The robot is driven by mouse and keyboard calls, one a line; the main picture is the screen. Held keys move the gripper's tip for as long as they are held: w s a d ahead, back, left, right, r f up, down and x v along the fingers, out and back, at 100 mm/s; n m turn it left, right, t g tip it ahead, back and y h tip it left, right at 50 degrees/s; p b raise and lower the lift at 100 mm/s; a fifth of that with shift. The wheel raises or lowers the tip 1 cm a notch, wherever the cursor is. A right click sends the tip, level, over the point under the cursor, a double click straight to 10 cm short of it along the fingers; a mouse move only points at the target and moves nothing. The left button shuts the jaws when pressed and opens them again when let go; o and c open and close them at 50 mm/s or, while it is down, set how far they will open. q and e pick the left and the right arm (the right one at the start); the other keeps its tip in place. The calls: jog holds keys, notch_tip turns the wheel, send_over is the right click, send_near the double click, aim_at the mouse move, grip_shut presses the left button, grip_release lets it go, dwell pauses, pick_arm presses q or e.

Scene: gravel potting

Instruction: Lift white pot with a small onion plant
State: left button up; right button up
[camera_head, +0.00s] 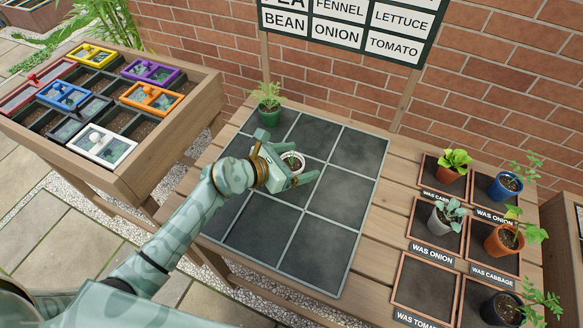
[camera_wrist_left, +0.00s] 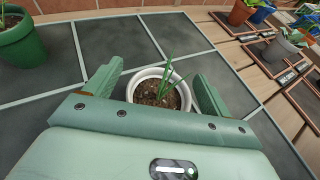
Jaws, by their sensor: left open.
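The white pot (camera_head: 293,161) with a small onion plant stands on the dark tiled grid (camera_head: 338,205) on the table. In the left wrist view the pot (camera_wrist_left: 184,92) shows brown soil and a few thin green shoots (camera_wrist_left: 163,78). My left gripper (camera_head: 304,173) is open, with its fingers on either side of the pot; it also shows in the left wrist view (camera_wrist_left: 157,86). A gap shows between the right finger and the pot there; I cannot tell whether the left finger touches it. The pot's lower part is hidden. My right gripper is not in view.
A green pot (camera_head: 269,114) with a plant stands on the grid's far left corner. Several potted plants, including a blue pot (camera_head: 504,186) and an orange pot (camera_head: 503,240), stand on labelled squares at right. A wooden planter (camera_head: 168,140) with coloured frames is at left. The near grid tiles are clear.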

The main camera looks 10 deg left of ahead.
pick_arm(q)
jog(key=c, duration=1.1)
